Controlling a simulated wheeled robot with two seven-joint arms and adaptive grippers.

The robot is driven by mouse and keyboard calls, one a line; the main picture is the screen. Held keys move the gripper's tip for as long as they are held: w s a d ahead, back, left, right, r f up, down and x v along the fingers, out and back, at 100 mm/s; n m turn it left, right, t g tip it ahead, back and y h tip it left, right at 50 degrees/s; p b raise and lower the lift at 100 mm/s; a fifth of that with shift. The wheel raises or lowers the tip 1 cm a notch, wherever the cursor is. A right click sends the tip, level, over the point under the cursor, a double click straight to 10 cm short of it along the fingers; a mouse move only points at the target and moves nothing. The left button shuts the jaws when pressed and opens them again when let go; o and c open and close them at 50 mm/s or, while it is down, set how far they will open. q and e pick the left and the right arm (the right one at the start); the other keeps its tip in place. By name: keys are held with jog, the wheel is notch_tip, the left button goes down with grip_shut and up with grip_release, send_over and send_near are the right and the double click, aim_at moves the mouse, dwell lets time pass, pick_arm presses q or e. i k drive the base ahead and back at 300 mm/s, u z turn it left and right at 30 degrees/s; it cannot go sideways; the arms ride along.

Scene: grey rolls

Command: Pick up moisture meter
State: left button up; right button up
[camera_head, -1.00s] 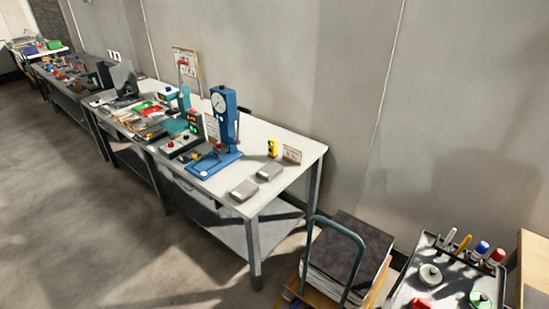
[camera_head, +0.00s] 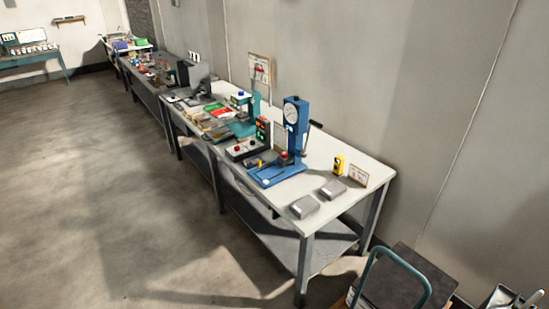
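A small upright yellow device with dark marks (camera_head: 338,164), which looks like the moisture meter, stands near the right end of the white-topped table (camera_head: 291,190). A small framed sign (camera_head: 357,174) stands just right of it. Two grey blocks, one nearer the front edge (camera_head: 304,206) and one closer to the device (camera_head: 333,189), lie in front of it. A blue press with a round dial (camera_head: 292,125) stands to its left. Neither of my grippers is in view.
A cart with a teal handle (camera_head: 384,257) and dark stack (camera_head: 408,282) stands by the table's right end. A dark tray (camera_head: 500,297) shows at the lower right corner. More benches (camera_head: 150,78) line the wall. The floor (camera_head: 110,190) at left is open.

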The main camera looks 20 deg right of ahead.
aim_at(339, 160)
jog(key=u, duration=0.5)
jog(key=i, duration=1.3)
jog(key=z, duration=0.3)
